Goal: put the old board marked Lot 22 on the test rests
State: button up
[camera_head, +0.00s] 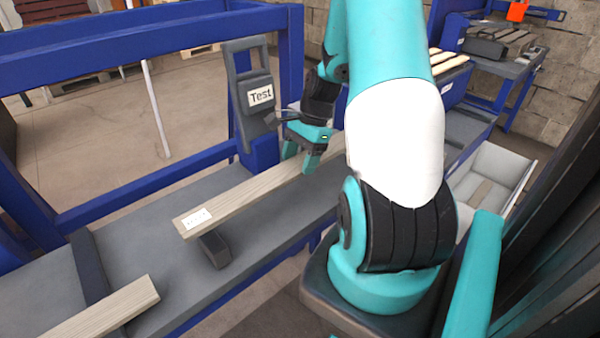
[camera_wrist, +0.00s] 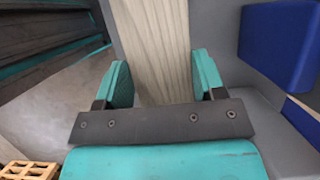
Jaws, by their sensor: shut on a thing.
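A long pale wooden board (camera_head: 245,198) runs diagonally over the grey bench under the Test sign. A small white label (camera_head: 197,218) is on its near left end; its writing is too small to read. My gripper (camera_head: 301,157) is shut on this board from above, near the sign. In the wrist view the board (camera_wrist: 158,38) lies between the two fingers. A dark block, one test rest (camera_head: 214,250), shows under the board's left end; I cannot tell whether they touch. The board's far end and any other rest are hidden behind my arm.
A Test sign (camera_head: 261,96) stands on a grey post close behind my gripper. Blue frame beams (camera_head: 150,190) border the bench (camera_head: 240,270). A pale bin (camera_head: 493,178) is at right.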

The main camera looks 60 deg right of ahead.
jog(key=shift+f, duration=2.05)
jog(key=shift+f, duration=0.1)
jog(key=o, duration=1.1)
